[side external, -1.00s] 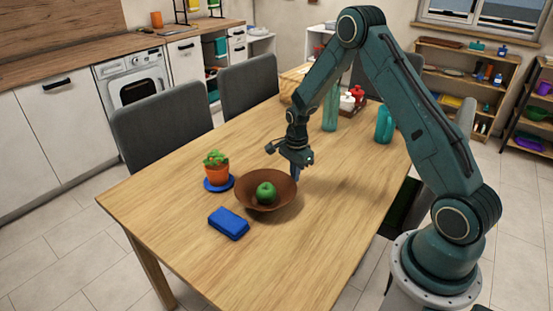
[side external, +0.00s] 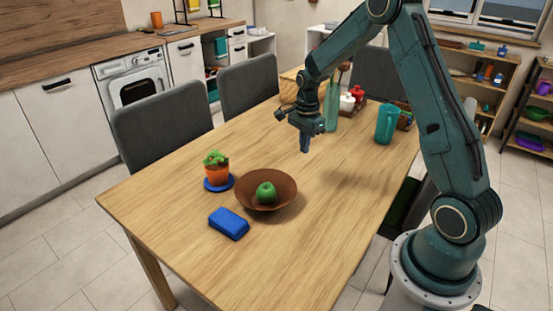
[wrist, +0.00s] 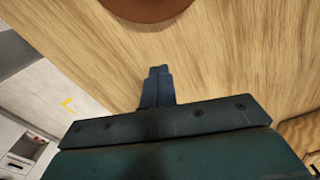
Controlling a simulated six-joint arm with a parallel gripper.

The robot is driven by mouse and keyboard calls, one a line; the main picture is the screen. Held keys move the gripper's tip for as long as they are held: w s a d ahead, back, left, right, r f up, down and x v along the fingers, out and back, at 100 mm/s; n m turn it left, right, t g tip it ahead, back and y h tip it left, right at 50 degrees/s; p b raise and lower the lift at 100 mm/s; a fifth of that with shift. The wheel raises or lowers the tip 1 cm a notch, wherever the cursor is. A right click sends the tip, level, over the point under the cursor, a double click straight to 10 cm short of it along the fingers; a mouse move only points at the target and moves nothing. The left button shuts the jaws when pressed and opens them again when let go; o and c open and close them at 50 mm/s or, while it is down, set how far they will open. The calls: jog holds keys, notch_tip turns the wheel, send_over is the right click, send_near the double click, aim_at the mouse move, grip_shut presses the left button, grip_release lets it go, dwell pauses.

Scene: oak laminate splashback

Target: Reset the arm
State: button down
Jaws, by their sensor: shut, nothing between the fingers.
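My gripper (side external: 305,145) is shut and empty, held above the table behind the brown bowl. In the wrist view its closed fingers (wrist: 158,85) point at bare wood, with the edge of the brown bowl (wrist: 145,8) at the top. In the side view the bowl (side external: 285,187) stands on the wooden table (side external: 290,260) with a green apple (side external: 266,192) in it. The gripper is apart from the bowl and the apple.
A potted plant (side external: 216,171) on a blue saucer (side external: 208,187) and a blue box-like item (side external: 229,223) are near the bowl. The table's front right is clear.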

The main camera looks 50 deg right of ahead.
jog(key=shift+r, duration=0.25)
jog(key=s+a+r+n+t, duration=0.1)
jog(key=s+a+r+n, duration=0.4)
jog(key=r, duration=0.4)
jog(key=s+a+r+n+t, duration=0.2)
jog(key=s+a+r+n, duration=0.25)
jog(key=a+r, duration=0.3)
jog(key=s+a+r+n+t, duration=0.1)
jog(key=s+a+r+n, duration=0.1)
jog(key=s+n, duration=0.4)
jog(key=s+a+r+n+t, duration=0.1)
jog(key=s+a+r+n, duration=0.1)
jog(key=s+a+n, duration=0.3)
jog(key=shift+s+a+r+n+t, duration=0.3)
jog(key=shift+s+n, duration=0.15)
jog(key=shift+s, duration=1.65)
